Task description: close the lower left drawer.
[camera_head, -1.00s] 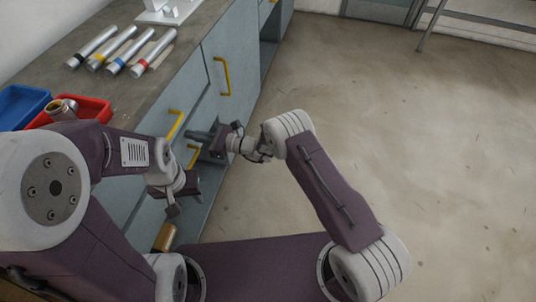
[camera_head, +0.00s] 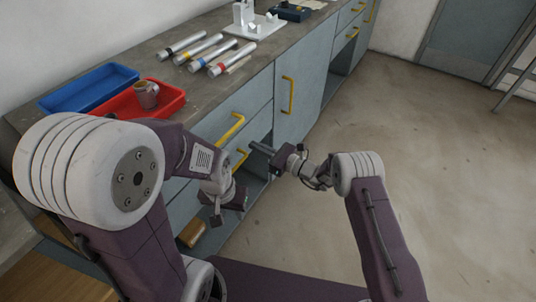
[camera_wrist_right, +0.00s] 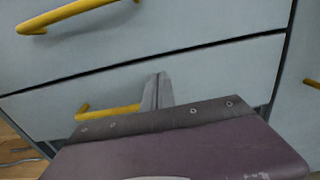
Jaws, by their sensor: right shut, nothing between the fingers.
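The lower left drawer has a blue-grey front (camera_wrist_right: 215,80) with a yellow handle (camera_wrist_right: 108,111) in the right wrist view. In the head view its handle (camera_head: 240,158) shows below the upper drawer's handle, and the arms hide much of its front. I cannot tell how far out it stands. My right gripper (camera_head: 257,147) is shut and empty, its fingers pointing at the drawer front just right of the handle. The fingertips (camera_wrist_right: 157,92) overlap the front in the wrist view; contact is unclear. My left gripper (camera_head: 236,200) is lower, in front of the cabinet, its fingers not clearly visible.
The upper drawer's handle (camera_head: 231,128) and a cabinet door handle (camera_head: 288,96) stick out nearby. On the worktop are a blue tray (camera_head: 90,88), a red tray (camera_head: 122,105) holding a mug (camera_head: 146,94), and several banded cylinders (camera_head: 198,50). The floor (camera_head: 330,210) at right is clear.

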